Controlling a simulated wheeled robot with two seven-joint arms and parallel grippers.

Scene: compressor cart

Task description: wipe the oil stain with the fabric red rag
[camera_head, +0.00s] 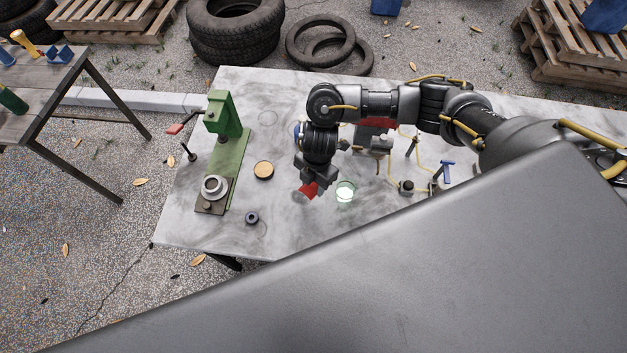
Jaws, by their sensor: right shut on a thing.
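My right gripper (312,186) hangs low over the marble-grey table (290,225), pointing down. It is shut on the red rag (307,190), of which a small red piece shows below and left of the fingers. I cannot tell whether the rag touches the tabletop. The tabletop has many dark grey smudges, and I cannot tell for sure which mark is the oil stain. A faint ring mark shows towards the back of the table. My left gripper is not in view.
A glowing glass-like cup (345,192) stands just right of the gripper. A green press (224,150), a round tan-topped tin (263,170) and a dark ring (252,217) are to the left. Small fittings and a blue-handled part (446,170) stand right, partly behind my arm.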

